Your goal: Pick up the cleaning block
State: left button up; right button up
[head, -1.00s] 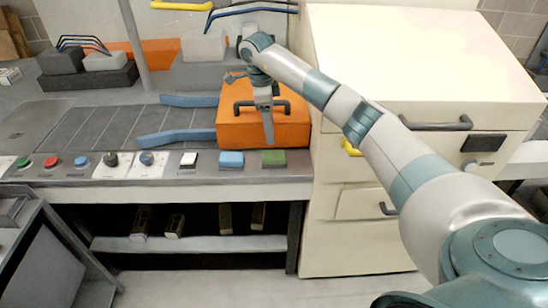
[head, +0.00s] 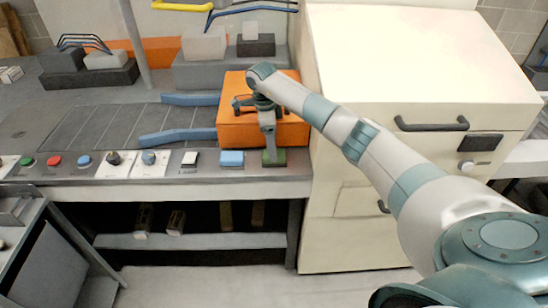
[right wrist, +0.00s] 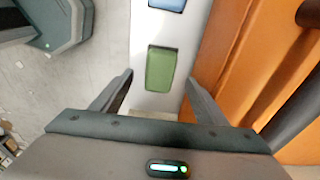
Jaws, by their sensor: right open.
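A small green block (head: 281,156), the likely cleaning block, lies on the grey front ledge, right of a blue block (head: 232,158). In the right wrist view the green block (right wrist: 161,68) lies flat ahead, between the lines of the two fingers. My right gripper (head: 269,157) points down over the green block and hides part of it in the head view. It is open and empty, with its fingertips (right wrist: 158,80) either side of the block's near end. I cannot tell the remaining height. My left gripper is not in view.
An orange box (head: 240,132) with a dark handle stands right behind the ledge, close to my right gripper. A cream cabinet (head: 420,60) rises to the right. Knobs and buttons (head: 84,160) line the ledge to the left. Blue rails (head: 178,136) lie behind.

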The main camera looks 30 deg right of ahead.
jog(key=f, duration=0.1)
jog(key=f+p, duration=0.1)
jog(key=f, duration=0.2)
jog(key=shift+s+d+f, duration=0.2)
jog(key=shift+d+f, duration=0.05)
jog(key=shift+f, duration=0.15)
jog(key=shift+c, duration=0.3)
jog(key=c, duration=1.2)
jog(key=shift+r, duration=0.55)
notch_tip(320, 180, up, 7)
jog(key=b, duration=0.3)
jog(key=shift+r, duration=1)
